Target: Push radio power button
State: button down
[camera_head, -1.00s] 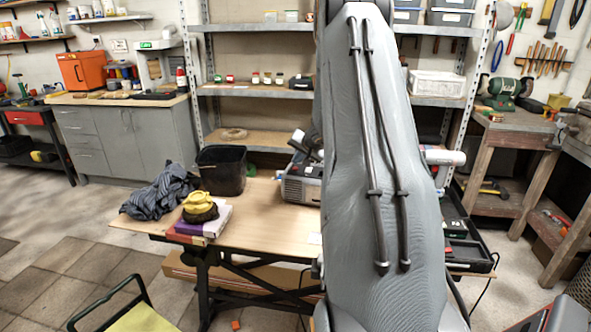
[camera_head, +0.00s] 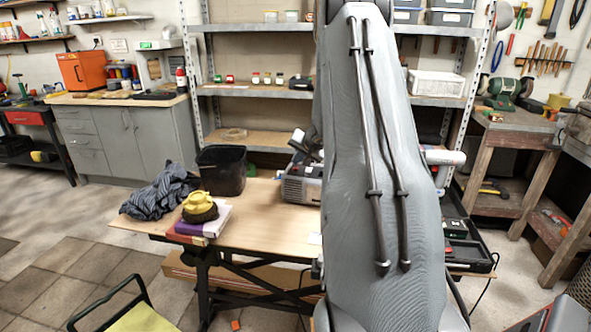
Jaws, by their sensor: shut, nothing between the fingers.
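The radio (camera_head: 299,187) is a grey box on the wooden table. Its left part shows; my raised arm covers its right side. Its power button cannot be made out. My gripper (camera_head: 304,150) shows only in part, as pale and dark pieces at the left edge of my arm, at the radio's upper edge in the picture. It is shut and empty. Its fingertips are not clear, and I cannot tell whether it touches the radio.
A black open case (camera_head: 470,253) lies right of my arm. Shelves stand behind. Bare tabletop lies left of the radio.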

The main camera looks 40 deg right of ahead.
jog(key=shift+f+b, duration=0.9)
jog(key=shift+b, duration=0.95)
dwell(0.9)
jog(key=shift+r, duration=0.1)
jog(key=shift+r+p, duration=0.45)
jog(key=shift+r, duration=0.35)
jog(key=shift+r+p, duration=1.8)
jog(key=shift+r, duration=0.7)
